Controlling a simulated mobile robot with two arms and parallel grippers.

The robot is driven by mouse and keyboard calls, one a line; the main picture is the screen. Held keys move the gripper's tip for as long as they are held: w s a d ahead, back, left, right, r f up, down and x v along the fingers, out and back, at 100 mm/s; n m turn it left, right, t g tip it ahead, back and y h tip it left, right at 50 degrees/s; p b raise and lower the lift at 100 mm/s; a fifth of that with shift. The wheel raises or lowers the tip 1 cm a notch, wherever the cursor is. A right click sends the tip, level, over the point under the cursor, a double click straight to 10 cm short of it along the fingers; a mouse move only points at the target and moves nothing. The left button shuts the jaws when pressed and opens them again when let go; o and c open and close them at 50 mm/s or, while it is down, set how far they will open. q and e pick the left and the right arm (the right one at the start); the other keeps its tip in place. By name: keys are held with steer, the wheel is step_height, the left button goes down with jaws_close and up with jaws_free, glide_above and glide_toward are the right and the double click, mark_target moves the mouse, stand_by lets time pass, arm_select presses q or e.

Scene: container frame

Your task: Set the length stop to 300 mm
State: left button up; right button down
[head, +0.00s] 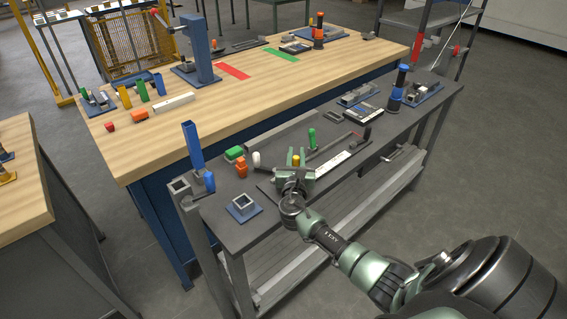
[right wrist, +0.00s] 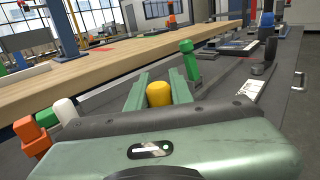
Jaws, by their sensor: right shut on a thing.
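The length stop fixture is a dark rail (head: 338,144) with a white printed scale (head: 331,164) along its near side, on the grey bench. Its scale also shows in the right wrist view (right wrist: 249,91); I cannot read the numbers. My right gripper (head: 296,164) is over the left end of the fixture, shut on a yellow knob (head: 295,160). In the right wrist view the yellow knob (right wrist: 159,94) sits between the two green fingers. A green upright handle (head: 311,138) stands just beyond the gripper. The gripper hides what is under the knob. My left gripper is out of view.
Left of the gripper stand an orange piece (head: 241,167), a white peg (head: 256,160) and a green block (head: 234,153). A black-knobbed lever (head: 367,133) stands at the rail's far right. A blue socket plate (head: 243,208) lies at the bench's left front. A wooden table (head: 215,100) is behind.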

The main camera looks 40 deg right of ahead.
mark_target(297, 164)
steer(key=shift+d, duration=0.2)
steer(key=c, duration=1.3)
jaws_free()
steer(key=shift+o, duration=0.2)
steer(key=shift+a, duration=0.1)
steer(key=v, duration=0.7)
steer(key=shift+s+a, duration=0.25)
steer(key=shift+f, duration=0.1)
